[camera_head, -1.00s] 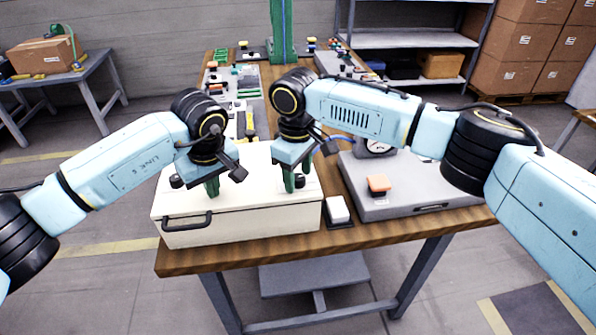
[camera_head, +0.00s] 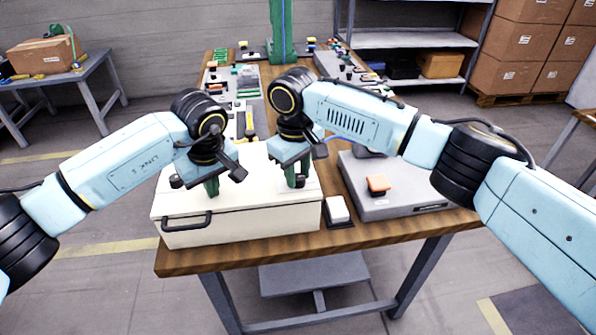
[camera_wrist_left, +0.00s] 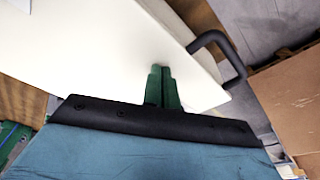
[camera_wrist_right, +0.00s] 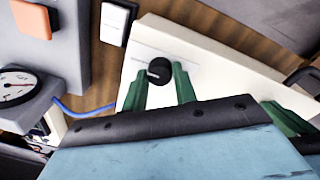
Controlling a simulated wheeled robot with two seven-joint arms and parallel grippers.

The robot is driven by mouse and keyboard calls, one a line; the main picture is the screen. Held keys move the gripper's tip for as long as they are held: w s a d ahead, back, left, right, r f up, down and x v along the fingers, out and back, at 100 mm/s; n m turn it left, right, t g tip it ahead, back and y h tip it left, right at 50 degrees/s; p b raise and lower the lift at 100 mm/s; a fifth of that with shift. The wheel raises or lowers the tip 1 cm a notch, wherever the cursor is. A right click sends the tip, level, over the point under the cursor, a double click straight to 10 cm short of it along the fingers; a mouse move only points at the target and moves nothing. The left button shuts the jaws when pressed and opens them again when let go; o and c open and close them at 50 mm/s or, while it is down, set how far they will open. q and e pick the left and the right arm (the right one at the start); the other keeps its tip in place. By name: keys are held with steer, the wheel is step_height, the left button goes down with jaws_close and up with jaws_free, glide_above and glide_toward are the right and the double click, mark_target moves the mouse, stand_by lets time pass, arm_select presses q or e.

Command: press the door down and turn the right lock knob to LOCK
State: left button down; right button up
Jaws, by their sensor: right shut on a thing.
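The white box (camera_head: 240,225) stands on the wooden table with its white door (camera_head: 250,192) on top, lying flat or nearly so. My left gripper (camera_head: 212,187) is shut and empty, its green fingertips together on or just above the door; the left wrist view shows them against the white surface (camera_wrist_left: 205,92). My right gripper (camera_head: 297,178) is shut on the black right lock knob (camera_wrist_right: 159,70), seen between its fingers in the right wrist view. The knob's pale mark shows, but I cannot read any LOCK lettering. The left knob (camera_head: 175,181) sits at the door's left side.
A black handle (camera_head: 187,222) is on the box front. A white switch (camera_head: 337,209) and a grey unit with an orange button (camera_head: 378,184) stand to the right. A gauge (camera_wrist_right: 15,87) and a blue cable (camera_wrist_right: 85,109) lie near my right gripper. Boards and tools fill the table behind.

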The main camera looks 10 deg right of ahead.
arm_select(q)
steer(key=shift+s+f, duration=0.15)
steer(key=shift+f, duration=0.15)
arm_select(e)
steer(key=o, duration=1)
steer(key=r, duration=1.2)
steer(key=shift+s+a, duration=0.2)
steer(key=shift+a, duration=0.05)
arm_select(q)
steer(key=shift+r, duration=0.1)
arm_select(e)
steer(key=shift+r, duration=0.1)
arm_select(q)
steer(key=shift+r+p, duration=0.45)
steer(key=shift+r, duration=0.25)
step_height(320, 180, up, 6)
steer(key=p, duration=0.2)
steer(key=shift+p, duration=0.4)
arm_select(e)
step_height(320, 180, up, 4)
steer(key=shift+f, duration=0.25)
arm_select(q)
steer(key=shift+f, duration=0.1)
